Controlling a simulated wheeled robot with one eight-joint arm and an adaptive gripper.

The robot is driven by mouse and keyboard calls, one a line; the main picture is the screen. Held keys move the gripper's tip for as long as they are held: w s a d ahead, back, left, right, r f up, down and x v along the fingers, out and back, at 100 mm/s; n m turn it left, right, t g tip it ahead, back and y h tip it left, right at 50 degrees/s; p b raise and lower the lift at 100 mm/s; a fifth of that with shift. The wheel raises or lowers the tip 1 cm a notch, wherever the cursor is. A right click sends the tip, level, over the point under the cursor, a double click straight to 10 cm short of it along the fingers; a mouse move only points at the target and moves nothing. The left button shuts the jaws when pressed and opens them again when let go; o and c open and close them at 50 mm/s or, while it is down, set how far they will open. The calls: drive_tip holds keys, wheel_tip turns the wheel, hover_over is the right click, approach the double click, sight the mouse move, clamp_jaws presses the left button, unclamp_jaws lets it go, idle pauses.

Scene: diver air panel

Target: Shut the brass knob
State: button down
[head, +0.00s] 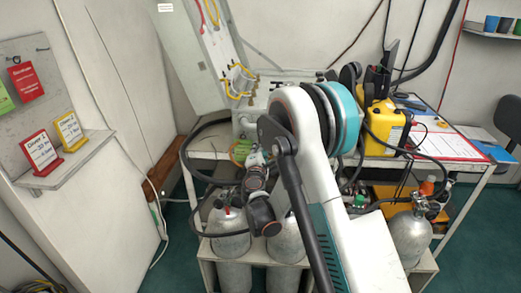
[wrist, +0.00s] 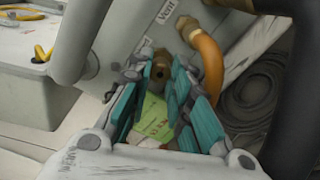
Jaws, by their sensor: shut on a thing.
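The brass knob (wrist: 156,68) shows in the wrist view between the tips of my gripper's teal-padded fingers (wrist: 158,76). It sits on the face of a grey panel (wrist: 125,40), near a label reading "Vent". My gripper is shut on the knob; the fingers partly cover it. A green tag (wrist: 152,118) with writing shows between the fingers, below the knob. In the head view my gripper (head: 248,148) is at the front of the panel above the bench, and my own arm hides much of that area. The knob cannot be made out there.
An orange hose (wrist: 211,65) comes off the panel close to my right finger, and a thick dark hose passes at far right. Gas cylinders (head: 229,232) stand below the bench. A yellow case (head: 384,128) stands on the bench to the right. A sign shelf (head: 65,160) is at left.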

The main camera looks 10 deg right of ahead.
drive_tip(key=shift+m, duration=1.2)
drive_tip(key=shift+s+f, duration=0.1)
drive_tip(key=c, duration=1.4)
unclamp_jaws()
drive_tip(key=shift+c, duration=0.2)
drive_tip(key=v, duration=0.7)
drive_tip(key=shift+s, duration=0.25)
